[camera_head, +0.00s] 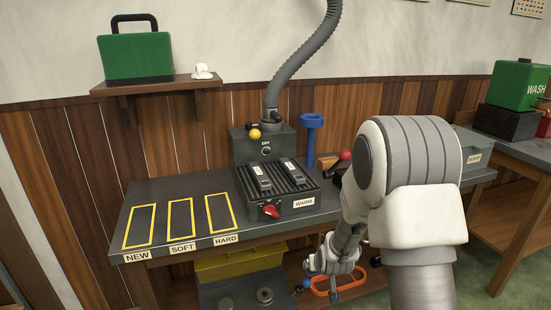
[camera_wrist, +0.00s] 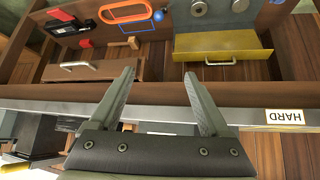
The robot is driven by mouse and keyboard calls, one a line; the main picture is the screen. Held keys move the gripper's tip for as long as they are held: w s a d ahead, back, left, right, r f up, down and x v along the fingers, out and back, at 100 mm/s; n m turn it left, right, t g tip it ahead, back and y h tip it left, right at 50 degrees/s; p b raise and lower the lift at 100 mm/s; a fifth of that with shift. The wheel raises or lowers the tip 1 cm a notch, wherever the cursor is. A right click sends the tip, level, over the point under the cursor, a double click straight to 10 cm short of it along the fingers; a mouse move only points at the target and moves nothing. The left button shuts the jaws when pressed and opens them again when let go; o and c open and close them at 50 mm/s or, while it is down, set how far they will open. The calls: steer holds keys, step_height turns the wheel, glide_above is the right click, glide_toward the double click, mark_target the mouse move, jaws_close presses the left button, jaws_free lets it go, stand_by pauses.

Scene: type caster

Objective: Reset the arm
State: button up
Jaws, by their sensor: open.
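My gripper (camera_wrist: 158,102) shows in the wrist view with its two grey fingers spread apart and nothing between them. In the head view my gripper (camera_head: 338,280) hangs low in front of the workbench (camera_head: 330,210), below the level of its top, near an orange loop handle. My white and grey arm covers the right part of the bench in the head view. The wrist view looks at the bench's front edge, with the HARD label (camera_wrist: 285,116) at the right.
A black ribbed warmer (camera_head: 280,185) with a red knob stands on the bench beside three yellow-outlined slots labelled NEW, SOFT and HARD. Below are a yellow drawer (camera_wrist: 222,47) and the orange loop handle (camera_wrist: 125,12). A green case (camera_head: 135,56) sits on the wall shelf.

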steer(key=s+r+g, duration=0.1)
steer(key=s+r, duration=0.4)
steer(key=r, duration=0.4)
steer(key=s+r, duration=0.6)
steer(key=r, duration=0.3)
steer(key=s+d+r+g, duration=0.1)
steer(key=s+r, duration=0.3)
steer(key=s, duration=0.6)
steer(key=s+d+r, duration=0.1)
steer(key=s+r, duration=0.3)
steer(key=s, duration=0.6)
step_height(320, 180, up, 16)
steer(key=p, duration=1.6)
steer(key=shift+a+f, duration=0.15)
steer(key=shift+f, duration=0.1)
